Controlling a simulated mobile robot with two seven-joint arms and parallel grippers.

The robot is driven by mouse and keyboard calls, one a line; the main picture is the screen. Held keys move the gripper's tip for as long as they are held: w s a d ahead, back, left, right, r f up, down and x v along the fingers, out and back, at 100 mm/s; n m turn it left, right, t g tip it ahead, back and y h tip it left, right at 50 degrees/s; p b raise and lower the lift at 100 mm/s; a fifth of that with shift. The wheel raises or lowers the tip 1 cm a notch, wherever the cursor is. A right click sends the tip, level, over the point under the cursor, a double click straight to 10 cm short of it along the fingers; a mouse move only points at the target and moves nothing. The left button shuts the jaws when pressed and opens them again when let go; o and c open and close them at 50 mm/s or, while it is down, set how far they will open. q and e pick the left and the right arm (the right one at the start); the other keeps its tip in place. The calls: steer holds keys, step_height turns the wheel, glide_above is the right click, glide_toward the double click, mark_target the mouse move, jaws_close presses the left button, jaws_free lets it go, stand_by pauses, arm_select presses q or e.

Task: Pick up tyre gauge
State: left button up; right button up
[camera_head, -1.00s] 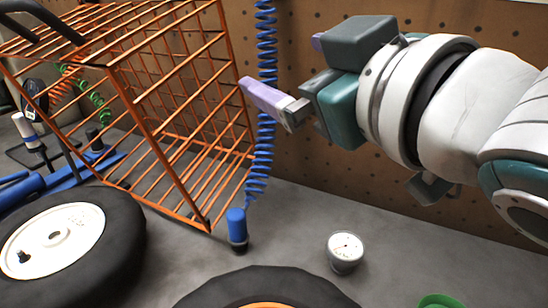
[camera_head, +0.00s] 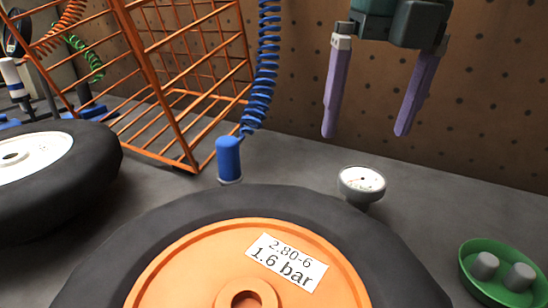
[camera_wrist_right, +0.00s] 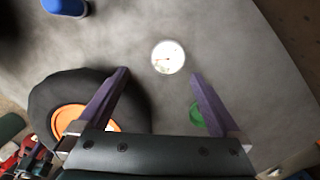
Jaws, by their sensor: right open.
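The tyre gauge (camera_head: 362,184) is a small round gauge with a white dial and grey body. It stands on the grey bench, just behind the orange-rimmed tyre. My right gripper (camera_head: 368,134) is open and empty, its two purple fingers pointing down above the gauge. In the right wrist view the gauge (camera_wrist_right: 168,57) lies between and beyond the fingertips (camera_wrist_right: 158,73), apart from both. My left gripper is not in view.
A black tyre with an orange rim (camera_head: 180,262) fills the front. A green dish (camera_head: 470,270) with grey caps is at right. An orange wire basket (camera_head: 172,150), a blue coiled hose (camera_head: 262,80) and a white-rimmed wheel (camera_head: 85,170) are left. A pegboard wall (camera_head: 490,120) stands behind.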

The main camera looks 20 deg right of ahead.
glide_above(363, 177)
steer(key=f, duration=0.4)
steer(key=shift+s+f, duration=0.1)
steer(key=shift+s, duration=0.1)
steer(key=shift+w+f+b, duration=0.15)
steer(key=shift+f+b, duration=0.3)
steer(key=shift+f, duration=2.35)
steer(key=c, duration=1.3)
steer(key=shift+c, duration=0.2)
steer(key=shift+r, duration=0.2)
